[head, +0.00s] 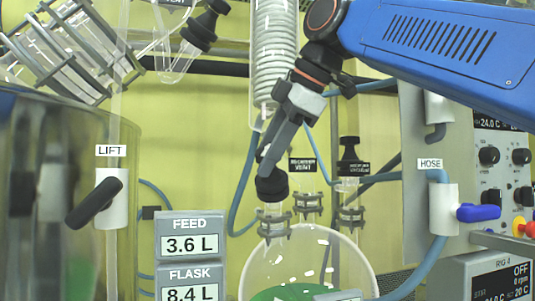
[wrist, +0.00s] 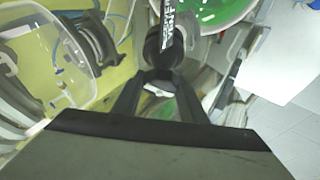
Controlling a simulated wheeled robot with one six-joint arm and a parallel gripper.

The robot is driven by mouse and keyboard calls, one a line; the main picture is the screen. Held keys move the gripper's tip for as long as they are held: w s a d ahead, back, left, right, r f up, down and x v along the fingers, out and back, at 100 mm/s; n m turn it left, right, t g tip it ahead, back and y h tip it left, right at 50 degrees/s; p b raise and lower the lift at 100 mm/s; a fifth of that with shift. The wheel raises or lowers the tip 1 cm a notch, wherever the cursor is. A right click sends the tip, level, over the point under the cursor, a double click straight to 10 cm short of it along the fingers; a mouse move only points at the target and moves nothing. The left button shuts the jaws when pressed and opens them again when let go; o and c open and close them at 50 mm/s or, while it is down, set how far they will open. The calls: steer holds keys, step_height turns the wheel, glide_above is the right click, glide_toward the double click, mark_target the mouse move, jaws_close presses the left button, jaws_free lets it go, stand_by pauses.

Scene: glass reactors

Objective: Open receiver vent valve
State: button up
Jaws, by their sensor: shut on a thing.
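My gripper (head: 271,172) reaches down from the upper right and is shut on a black valve knob (head: 272,189). The knob tops a clamped glass neck (head: 274,226) above the round glass vessel (head: 352,256). A small black label reading receiver vent (head: 302,165) hangs just right of the knob. In the wrist view, my gripper's fingers (wrist: 162,76) meet at the dark knob (wrist: 164,44), and a black label with white letters (wrist: 167,24) stands in front of it. The knob's turn position and the valve's opening cannot be told.
A second black knob (head: 349,150) with a receiver vacuum label (head: 358,168) stands to the right. A glass coil condenser (head: 273,55) hangs close behind my arm. Blue hoses (head: 243,195) run nearby. The control panel (head: 470,160) is at right, the lift valve (head: 100,200) at left.

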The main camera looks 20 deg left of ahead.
steer(key=n+g, duration=0.1)
steer(key=n, duration=0.1)
steer(key=n+g+h, duration=0.1)
steer(key=n, duration=0.1)
steer(key=shift+h, duration=0.3)
steer(key=shift+n, duration=0.3)
steer(key=o, duration=1.1)
steer(key=shift+c, duration=0.2)
steer(key=shift+v, duration=1.45)
steer(key=s+d, duration=0.3)
steer(key=d, duration=0.8)
steer(key=shift+s+d, duration=0.25)
steer(key=shift+s, duration=0.1)
